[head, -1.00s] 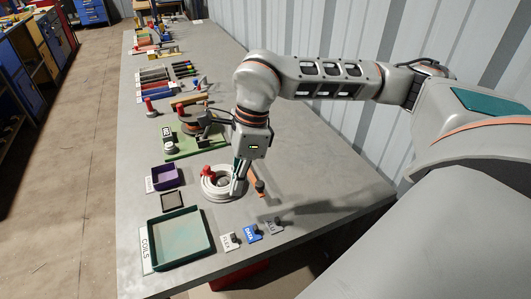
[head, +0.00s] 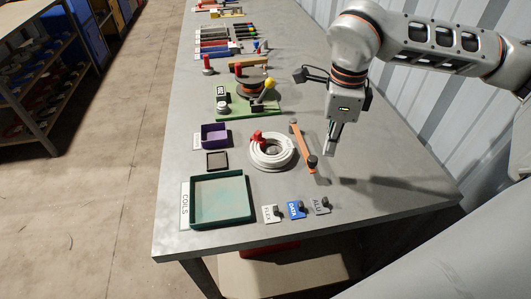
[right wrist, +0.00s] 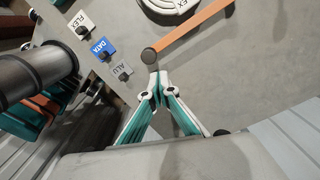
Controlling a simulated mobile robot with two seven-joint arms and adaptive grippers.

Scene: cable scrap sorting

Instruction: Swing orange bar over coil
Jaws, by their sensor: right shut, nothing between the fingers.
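The white cable coil (head: 272,153) lies flat on the grey table, with a red knob (head: 257,138) at its upper left. The orange bar (head: 303,147) lies to the right of the coil, beside it and not across it. The bar has a dark round knob (head: 312,162) at its near end. My left gripper is out of view.
A green COILS tray (head: 247,205) stands at the near left, with a purple bin (head: 214,135) behind it. FLEX, DATA (head: 295,209) and ALU tags stand near the front edge. A green board with a spool (head: 250,104) is behind the coil. The table's right side is clear.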

